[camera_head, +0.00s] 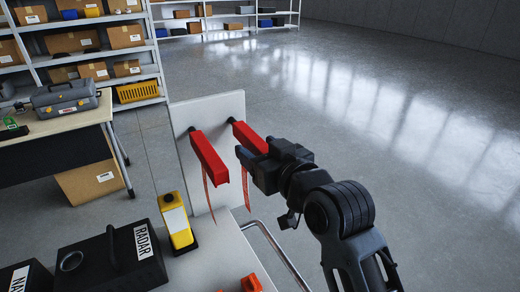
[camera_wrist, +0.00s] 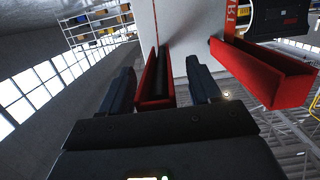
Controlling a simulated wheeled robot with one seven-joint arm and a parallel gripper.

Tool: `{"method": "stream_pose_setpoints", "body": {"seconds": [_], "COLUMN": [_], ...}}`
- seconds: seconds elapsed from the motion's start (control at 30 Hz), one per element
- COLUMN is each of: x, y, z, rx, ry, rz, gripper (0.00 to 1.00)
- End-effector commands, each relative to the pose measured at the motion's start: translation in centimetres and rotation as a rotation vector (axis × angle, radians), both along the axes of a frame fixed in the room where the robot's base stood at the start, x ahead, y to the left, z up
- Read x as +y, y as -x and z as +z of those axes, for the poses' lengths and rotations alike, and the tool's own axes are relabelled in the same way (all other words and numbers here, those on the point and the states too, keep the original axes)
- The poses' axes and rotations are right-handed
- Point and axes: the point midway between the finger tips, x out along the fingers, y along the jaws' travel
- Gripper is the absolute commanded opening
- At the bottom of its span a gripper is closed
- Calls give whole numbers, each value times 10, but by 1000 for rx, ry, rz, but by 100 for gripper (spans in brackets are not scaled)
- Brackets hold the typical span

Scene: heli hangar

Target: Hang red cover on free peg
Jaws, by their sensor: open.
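Two red covers, long channel shapes with red ribbons hanging down, project from a white panel (camera_head: 218,108). The left cover (camera_head: 208,156) and the right cover (camera_head: 249,137) each meet the panel at a dark peg end. My gripper (camera_head: 256,160) is open at the near end of the right cover. In the wrist view one red cover (camera_wrist: 146,90) lies between the spread fingers (camera_wrist: 158,72), with a dark rod along its channel and visible gaps to both fingers. The other cover (camera_wrist: 262,76) is off to the right. No bare peg is clearly visible.
A black box labelled RADAR (camera_head: 112,260), a yellow device (camera_head: 176,222) and an orange item (camera_head: 251,283) are on the surface below the panel. A metal rail (camera_head: 277,252) edges it. A bench with a grey toolbox (camera_head: 65,98) stands left. The floor to the right is clear.

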Motion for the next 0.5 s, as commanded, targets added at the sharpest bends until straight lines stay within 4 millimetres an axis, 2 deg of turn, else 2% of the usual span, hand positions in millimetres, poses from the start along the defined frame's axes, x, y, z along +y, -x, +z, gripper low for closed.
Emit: {"method": "stream_pose_setpoints", "body": {"seconds": [0.17,0.5], "x": [-3,-31], "y": [4,45], "z": [-1,6], "rx": [1,0], "ry": [0,-1], "rz": [0,-2], "gripper": [63,63]}}
